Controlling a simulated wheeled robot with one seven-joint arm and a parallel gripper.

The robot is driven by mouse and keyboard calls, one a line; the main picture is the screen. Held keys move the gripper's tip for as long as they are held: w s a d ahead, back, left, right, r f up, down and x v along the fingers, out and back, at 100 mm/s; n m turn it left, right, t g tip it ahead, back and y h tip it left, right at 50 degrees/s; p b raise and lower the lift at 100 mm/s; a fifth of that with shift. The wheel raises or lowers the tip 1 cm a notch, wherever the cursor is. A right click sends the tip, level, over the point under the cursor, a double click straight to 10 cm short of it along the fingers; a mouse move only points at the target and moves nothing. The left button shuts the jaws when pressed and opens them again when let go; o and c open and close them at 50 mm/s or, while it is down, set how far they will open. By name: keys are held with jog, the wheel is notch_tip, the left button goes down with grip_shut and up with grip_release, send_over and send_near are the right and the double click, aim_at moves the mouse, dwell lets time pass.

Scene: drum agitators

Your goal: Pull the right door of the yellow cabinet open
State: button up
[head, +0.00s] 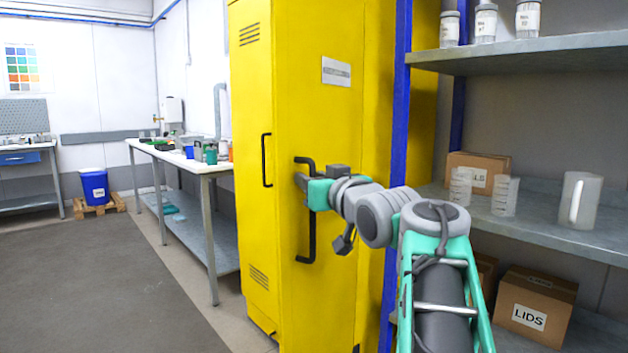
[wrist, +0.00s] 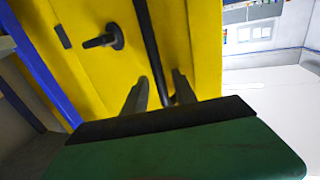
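The tall yellow cabinet (head: 250,90) stands in the middle of the head view. Its right door (head: 335,120) bears a white label and a long black bar handle (head: 311,225). No clear gap shows at the door's edge. My gripper (head: 301,181) is at the upper part of this handle. In the wrist view, the handle bar (wrist: 149,45) runs down between the two fingers of my gripper (wrist: 160,85). The fingers are apart, with a visible gap on the bar's left; contact on its right is unclear. The left door's black handle (head: 266,160) is free.
A dark lever-like fitting (wrist: 103,41) sticks out of the yellow face near the handle. A grey shelf (head: 535,52) with jars, jugs and boxes stands close at the right, beside a blue post. A workbench (head: 205,167) is left of the cabinet. The floor (head: 90,285) at front left is clear.

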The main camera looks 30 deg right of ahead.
jog(key=s+a+p, duration=0.1)
jog(key=s, duration=0.6)
jog(key=shift+s, duration=0.4)
